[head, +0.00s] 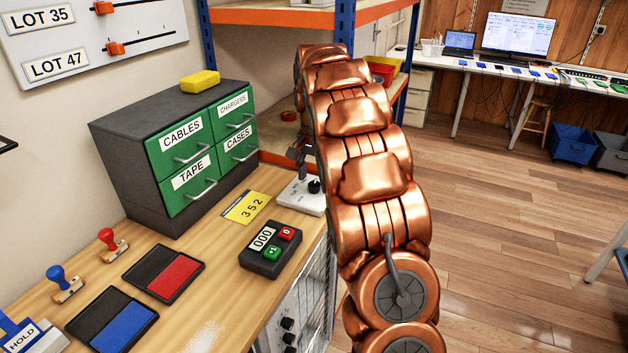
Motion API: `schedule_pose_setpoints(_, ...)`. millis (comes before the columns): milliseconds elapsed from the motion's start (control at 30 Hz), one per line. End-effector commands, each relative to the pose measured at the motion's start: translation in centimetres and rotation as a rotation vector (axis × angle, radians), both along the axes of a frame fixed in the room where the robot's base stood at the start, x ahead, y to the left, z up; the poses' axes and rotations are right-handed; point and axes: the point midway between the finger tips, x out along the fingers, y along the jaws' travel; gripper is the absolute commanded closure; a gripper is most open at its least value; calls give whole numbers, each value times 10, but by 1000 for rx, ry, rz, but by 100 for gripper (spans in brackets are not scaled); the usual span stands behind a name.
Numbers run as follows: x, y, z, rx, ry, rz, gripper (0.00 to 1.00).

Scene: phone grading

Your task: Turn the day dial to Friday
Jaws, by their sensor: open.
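A white box with a black knob (314,187) sits at the right edge of the wooden bench, partly hidden behind my copper arm. No day names are legible on it, so I cannot tell whether it is the day dial or where it points. My gripper (301,164) shows only as a small dark part beside the arm, just above the white box. It is open; the arm hides most of it. I cannot tell whether it touches the knob. Below the bench edge, a pale panel with several black knobs (288,323) shows, its labels unreadable.
A black counter box (262,263) with green and red buttons and a yellow card (246,207) lie left of the white box. A green drawer cabinet (125,155) stands behind. Ink pads (138,285) and stamps (65,290) occupy the bench's left. Open floor lies right.

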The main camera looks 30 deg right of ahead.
Motion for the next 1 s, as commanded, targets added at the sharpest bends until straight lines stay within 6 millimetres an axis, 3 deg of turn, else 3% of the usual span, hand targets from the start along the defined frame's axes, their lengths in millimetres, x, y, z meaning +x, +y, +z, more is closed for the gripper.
schedule_pose_setpoints(500, 1, 0, 71, 0, -1, 1, 40)
schedule_pose_setpoints(733, 1, 1, 92, 0, -1, 1, 40)
schedule_pose_setpoints(1000, -1, 1, 102, 2, 2, 0, 40)
